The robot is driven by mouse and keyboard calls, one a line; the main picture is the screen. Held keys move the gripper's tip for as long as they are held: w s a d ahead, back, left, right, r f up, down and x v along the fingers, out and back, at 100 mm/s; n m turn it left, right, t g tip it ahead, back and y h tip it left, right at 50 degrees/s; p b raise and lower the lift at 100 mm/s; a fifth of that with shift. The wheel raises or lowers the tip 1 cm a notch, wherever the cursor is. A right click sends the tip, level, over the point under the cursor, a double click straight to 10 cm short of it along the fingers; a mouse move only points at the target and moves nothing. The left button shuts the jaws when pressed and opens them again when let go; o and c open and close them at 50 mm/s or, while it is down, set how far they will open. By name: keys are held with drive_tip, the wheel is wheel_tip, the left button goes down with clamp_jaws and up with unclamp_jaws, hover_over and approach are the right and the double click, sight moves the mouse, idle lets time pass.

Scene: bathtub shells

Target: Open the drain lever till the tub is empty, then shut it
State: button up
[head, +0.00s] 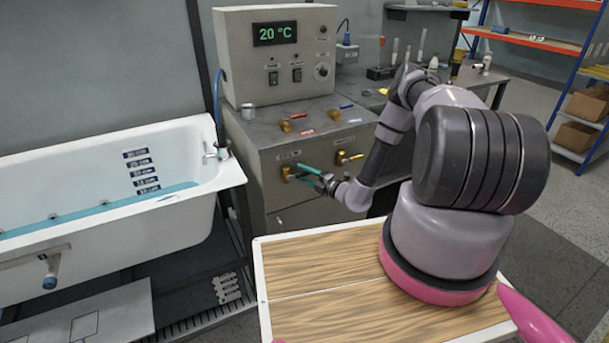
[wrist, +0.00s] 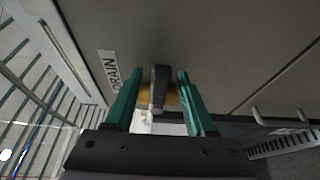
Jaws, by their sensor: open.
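The white bathtub (head: 185,165) stands at the left with blue water (head: 100,208) in it, its surface near the lowest of the level labels (head: 142,172). The drain lever (wrist: 160,85) has a dark handle on a brass valve, beside the DRAIN label (wrist: 110,72) on the grey cabinet front. The brass valve also shows in the head view (head: 288,173). My gripper (head: 300,172) reaches to it with teal fingers. In the wrist view my gripper (wrist: 160,78) is open, one finger on each side of the lever handle, with small gaps showing.
A second brass valve (head: 348,158) sits to the right on the cabinet front. A control box (head: 280,55) reading 20 °C stands on the cabinet (head: 265,128), with small valves and a metal cup (head: 247,111). A workbench and shelving stand behind at the right.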

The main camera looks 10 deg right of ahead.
clamp_jaws()
idle(1.4)
